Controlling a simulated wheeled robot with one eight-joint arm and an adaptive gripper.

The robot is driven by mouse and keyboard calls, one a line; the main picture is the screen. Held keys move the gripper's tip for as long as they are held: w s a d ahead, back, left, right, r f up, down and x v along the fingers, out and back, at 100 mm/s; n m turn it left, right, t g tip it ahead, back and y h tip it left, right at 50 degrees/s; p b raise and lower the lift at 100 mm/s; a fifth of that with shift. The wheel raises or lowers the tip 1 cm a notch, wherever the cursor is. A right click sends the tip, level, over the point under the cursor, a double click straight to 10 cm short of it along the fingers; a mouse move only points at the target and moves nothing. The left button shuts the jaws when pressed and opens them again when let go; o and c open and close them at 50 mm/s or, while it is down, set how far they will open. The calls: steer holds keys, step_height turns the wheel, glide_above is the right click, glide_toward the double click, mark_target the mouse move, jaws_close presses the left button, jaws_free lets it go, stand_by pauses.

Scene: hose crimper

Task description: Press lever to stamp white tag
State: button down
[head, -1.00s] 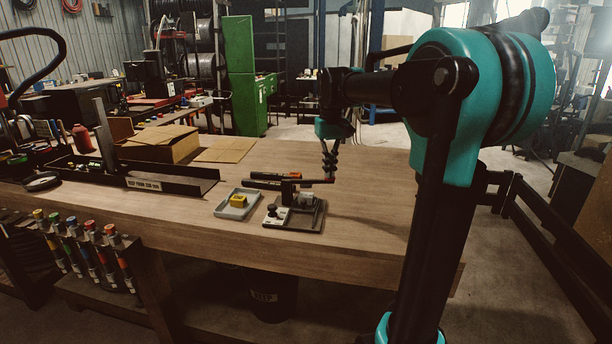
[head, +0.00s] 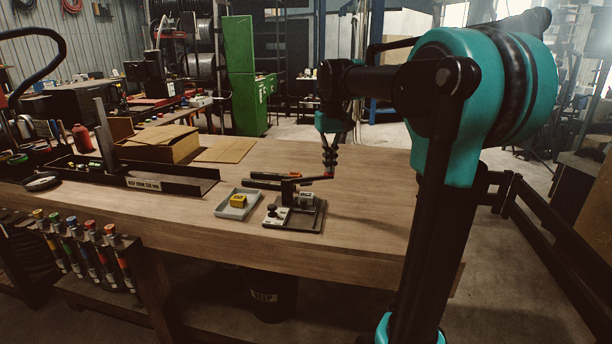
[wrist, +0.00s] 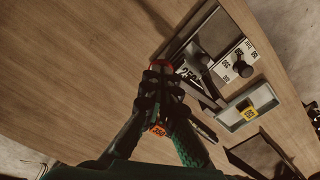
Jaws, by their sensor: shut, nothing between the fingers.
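The stamping press (head: 312,214) sits on the bench on a dark base plate. Its dark lever (head: 303,180) points right and ends in a red tip, which also shows in the wrist view (wrist: 162,64). The white tag (head: 277,216) lies on the front left of the press; in the wrist view the tag (wrist: 229,67) bears black print, and a black knob partly covers it. My gripper (head: 330,172) is shut and empty at the lever's red end. In the wrist view my fingers (wrist: 160,78) are right by the tip; I cannot tell whether they touch it.
A grey tray (head: 227,212) with a yellow block (head: 239,200) stands left of the press. A long black tray (head: 170,182) and a cardboard box (head: 170,147) lie farther left. The bench right of the press is clear.

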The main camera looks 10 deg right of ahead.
step_height(320, 180, up, 11)
steer(key=shift+f, duration=0.2)
stand_by(1.0)
steer(key=shift+s, duration=0.15)
